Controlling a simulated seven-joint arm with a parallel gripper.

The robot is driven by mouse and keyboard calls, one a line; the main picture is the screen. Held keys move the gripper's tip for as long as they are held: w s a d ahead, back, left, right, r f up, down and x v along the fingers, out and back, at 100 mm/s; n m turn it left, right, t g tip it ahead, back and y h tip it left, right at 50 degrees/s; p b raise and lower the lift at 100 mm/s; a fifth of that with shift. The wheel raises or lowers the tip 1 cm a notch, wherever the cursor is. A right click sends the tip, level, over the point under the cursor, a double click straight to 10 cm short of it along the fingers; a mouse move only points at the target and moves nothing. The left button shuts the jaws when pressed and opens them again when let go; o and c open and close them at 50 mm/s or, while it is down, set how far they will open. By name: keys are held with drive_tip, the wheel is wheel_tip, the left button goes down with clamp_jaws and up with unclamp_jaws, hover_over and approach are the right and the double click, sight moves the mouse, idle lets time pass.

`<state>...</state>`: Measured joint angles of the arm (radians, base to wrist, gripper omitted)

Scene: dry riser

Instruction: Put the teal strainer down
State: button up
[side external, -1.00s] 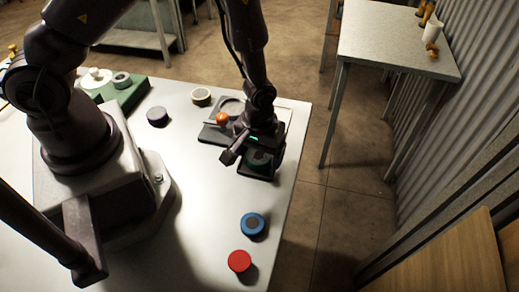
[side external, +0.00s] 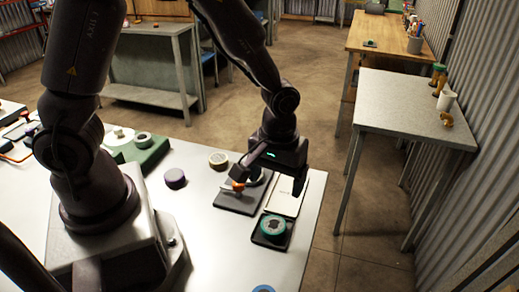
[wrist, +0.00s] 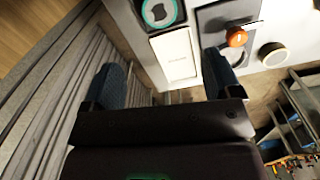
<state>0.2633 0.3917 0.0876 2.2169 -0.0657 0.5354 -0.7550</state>
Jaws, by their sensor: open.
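The teal strainer (side external: 272,226), a round teal ring with a dark centre, sits on a small square black tray (side external: 258,240) near the table's right edge. It also shows at the top of the wrist view (wrist: 160,12), partly cut off by the frame. My gripper (side external: 270,180) is raised above and behind the strainer, apart from it. In the wrist view its two fingers (wrist: 164,80) are spread wide with nothing between them.
A white rectangular panel (side external: 286,197) lies behind the tray. Left of it is a dark plate (side external: 236,202) with an orange knob (side external: 238,186). A cream ring (side external: 218,160), purple disc (side external: 175,178) and green block (side external: 146,154) stand farther left.

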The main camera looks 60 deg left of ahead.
drive_tip(key=s+a+r+m+t, duration=0.2)
drive_tip(key=s+r, duration=0.3)
drive_tip(key=r, duration=0.5)
drive_tip(key=s+a+r+m+t, duration=0.3)
drive_tip(key=s+r+m, duration=0.2)
drive_tip(key=r, duration=0.6)
drive_tip(key=shift+s+a+t, duration=0.3)
drive_tip(key=shift+s+a, duration=0.1)
drive_tip(key=shift+s, duration=0.3)
